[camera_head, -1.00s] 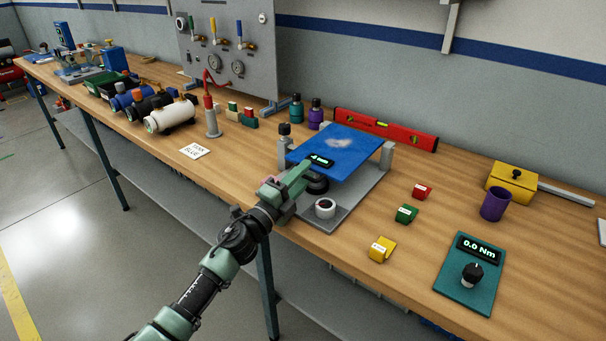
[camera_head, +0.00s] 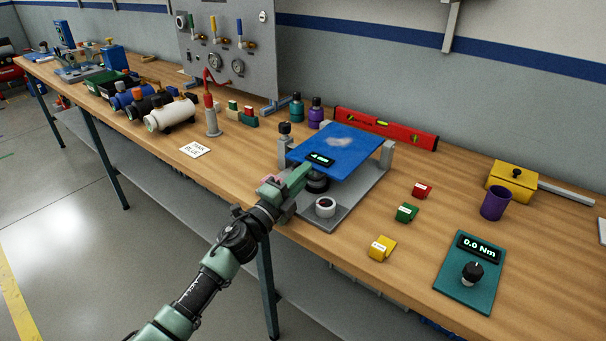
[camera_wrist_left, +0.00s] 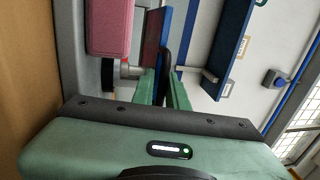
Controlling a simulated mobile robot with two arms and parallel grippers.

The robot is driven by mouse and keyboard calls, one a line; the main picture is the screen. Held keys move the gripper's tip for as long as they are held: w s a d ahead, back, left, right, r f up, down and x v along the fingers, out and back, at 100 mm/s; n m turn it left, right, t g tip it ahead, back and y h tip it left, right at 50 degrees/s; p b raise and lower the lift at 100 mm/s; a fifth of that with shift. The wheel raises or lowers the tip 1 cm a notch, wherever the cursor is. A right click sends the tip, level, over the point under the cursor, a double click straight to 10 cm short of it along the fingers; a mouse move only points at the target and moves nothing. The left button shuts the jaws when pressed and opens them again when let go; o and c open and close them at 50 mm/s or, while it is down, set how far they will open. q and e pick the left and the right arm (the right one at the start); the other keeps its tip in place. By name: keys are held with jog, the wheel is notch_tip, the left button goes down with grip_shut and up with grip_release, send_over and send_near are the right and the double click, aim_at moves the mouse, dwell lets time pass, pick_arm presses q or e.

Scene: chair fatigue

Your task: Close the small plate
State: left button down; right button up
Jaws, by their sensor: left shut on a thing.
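The blue plate (camera_head: 350,145), with a pale smudge and a small lit display near its front left edge, lies tilted above a grey base (camera_head: 350,208) with grey posts. My left gripper (camera_head: 308,172) is at the plate's front left edge, under the display. In the left wrist view, the fingers (camera_wrist_left: 163,90) are close together around a dark, thin curved piece (camera_wrist_left: 166,55) beside a narrow blue-edged panel. Whether this piece belongs to the plate is hard to tell. A larger blue panel (camera_wrist_left: 232,40) stands to its right. My right gripper is not in view.
A white-topped ring (camera_head: 325,207) sits on the base near my gripper. Red (camera_head: 422,191), green (camera_head: 406,212) and yellow (camera_head: 382,248) blocks lie to the right. A red level (camera_head: 386,129) lies behind. The wood between blocks and torque panel (camera_head: 470,273) is clear.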

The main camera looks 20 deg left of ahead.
pick_arm(q)
jog(key=shift+r, duration=0.45)
dwell(0.5)
jog(key=shift+a+r+p, duration=0.1)
jog(key=shift+r+p, duration=0.4)
jog(key=shift+p, duration=0.7)
jog(key=shift+f, duration=0.2)
jog(key=c, duration=1.6)
grip_release()
jog(key=shift+o, duration=0.4)
jog(key=shift+f, duration=0.15)
jog(key=b+v, duration=0.1)
jog(key=v, duration=0.6)
jog(key=shift+s+a, duration=0.1)
jog(key=shift+s, duration=0.3)
